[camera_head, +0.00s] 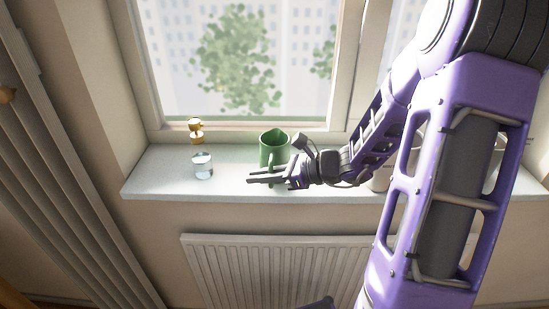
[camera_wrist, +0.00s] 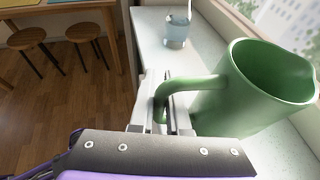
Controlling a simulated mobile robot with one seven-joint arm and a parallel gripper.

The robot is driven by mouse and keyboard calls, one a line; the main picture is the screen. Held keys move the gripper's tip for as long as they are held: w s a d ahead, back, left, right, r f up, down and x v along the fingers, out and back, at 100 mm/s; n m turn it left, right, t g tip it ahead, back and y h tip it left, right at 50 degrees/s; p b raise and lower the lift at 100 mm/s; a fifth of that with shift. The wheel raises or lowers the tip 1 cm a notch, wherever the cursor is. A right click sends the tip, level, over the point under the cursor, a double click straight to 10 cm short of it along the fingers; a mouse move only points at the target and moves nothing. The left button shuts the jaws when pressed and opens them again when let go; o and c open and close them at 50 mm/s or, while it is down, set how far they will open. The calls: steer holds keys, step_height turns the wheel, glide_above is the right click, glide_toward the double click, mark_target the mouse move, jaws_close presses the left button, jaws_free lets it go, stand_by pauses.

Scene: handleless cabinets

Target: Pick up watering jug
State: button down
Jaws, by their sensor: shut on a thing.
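The green watering jug (camera_head: 273,147) stands upright on the window sill, in the middle of the head view. In the wrist view the jug (camera_wrist: 262,88) fills the right side, with its open top showing and its curved handle towards my gripper. My gripper (camera_head: 262,176) is at the jug's near side, low over the sill. In the wrist view my gripper (camera_wrist: 172,110) has its fingers on either side of the handle and is shut on it. The lower ends of the fingers are hidden behind my wrist.
The pale sill (camera_head: 150,180) holds a clear glass (camera_head: 203,165) left of the jug, and a small gold object (camera_head: 196,131) stands by the window behind it. A radiator (camera_head: 275,270) is below the sill. Objects to the right are partly hidden by my arm.

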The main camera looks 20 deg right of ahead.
steer(key=shift+r, duration=0.15)
stand_by(0.8)
step_height(320, 180, up, 10)
steer(key=p, duration=0.2)
stand_by(0.7)
steer(key=shift+w+d, duration=0.1)
